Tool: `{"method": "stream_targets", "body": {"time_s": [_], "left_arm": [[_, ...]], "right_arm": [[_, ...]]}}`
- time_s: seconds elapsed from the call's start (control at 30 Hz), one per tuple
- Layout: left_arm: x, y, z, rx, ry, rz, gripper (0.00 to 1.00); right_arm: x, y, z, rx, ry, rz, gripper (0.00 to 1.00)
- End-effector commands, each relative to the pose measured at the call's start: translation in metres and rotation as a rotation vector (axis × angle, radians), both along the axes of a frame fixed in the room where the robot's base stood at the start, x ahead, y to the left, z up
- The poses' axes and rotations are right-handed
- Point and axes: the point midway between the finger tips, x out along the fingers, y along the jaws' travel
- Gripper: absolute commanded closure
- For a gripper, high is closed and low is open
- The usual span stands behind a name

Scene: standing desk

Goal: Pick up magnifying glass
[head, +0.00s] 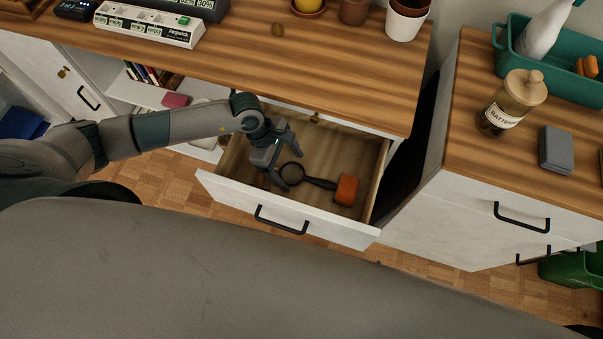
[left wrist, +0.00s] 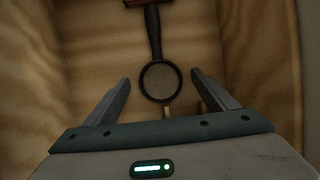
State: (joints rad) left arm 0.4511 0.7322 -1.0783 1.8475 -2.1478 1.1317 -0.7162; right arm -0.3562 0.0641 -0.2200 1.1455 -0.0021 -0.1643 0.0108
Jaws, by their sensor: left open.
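The magnifying glass (head: 306,177) lies on the bottom of the open drawer, its dark round rim to the left and its handle pointing right. In the left wrist view the magnifying glass (left wrist: 158,80) shows with its ring near the space between my fingers and its handle running away upward. My left gripper (head: 288,160) is open and inside the drawer, just above and left of the ring. In the left wrist view the fingers (left wrist: 160,92) stand apart on either side of the ring with nothing held. My right gripper is not in view.
The open drawer (head: 290,204) has walls close around my left gripper. An orange-brown object (head: 347,190) lies at the handle's end. The wooden desk top (head: 330,65) overhangs behind. A cabinet with a battery jar (head: 511,104) stands to the right.

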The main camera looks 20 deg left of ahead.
Motion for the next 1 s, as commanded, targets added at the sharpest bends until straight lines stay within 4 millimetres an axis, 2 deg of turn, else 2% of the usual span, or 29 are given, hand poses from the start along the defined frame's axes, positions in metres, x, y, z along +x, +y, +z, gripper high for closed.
{"method": "stream_targets", "body": {"time_s": [0.13,0.57,0.63,0.77,0.8,1.0], "left_arm": [[-0.0004,-0.0028,-0.0079,0.001,0.000,-0.001,0.21],[-0.0004,-0.0028,-0.0081,0.001,0.000,-0.001,0.21],[-0.0003,-0.0028,-0.0080,0.001,0.000,-0.001,0.33],[-0.0003,-0.0028,-0.0080,0.001,0.000,-0.001,0.64],[-0.0003,-0.0028,-0.0080,0.001,0.000,-0.001,0.67],[-0.0001,-0.0029,-0.0077,0.000,0.000,-0.001,0.67]], "right_arm": [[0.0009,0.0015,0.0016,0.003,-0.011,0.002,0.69],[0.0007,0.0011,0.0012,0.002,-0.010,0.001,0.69],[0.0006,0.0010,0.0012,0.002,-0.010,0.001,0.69],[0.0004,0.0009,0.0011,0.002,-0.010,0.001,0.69],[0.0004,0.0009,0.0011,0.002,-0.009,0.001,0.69],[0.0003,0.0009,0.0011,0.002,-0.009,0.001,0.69]]}}
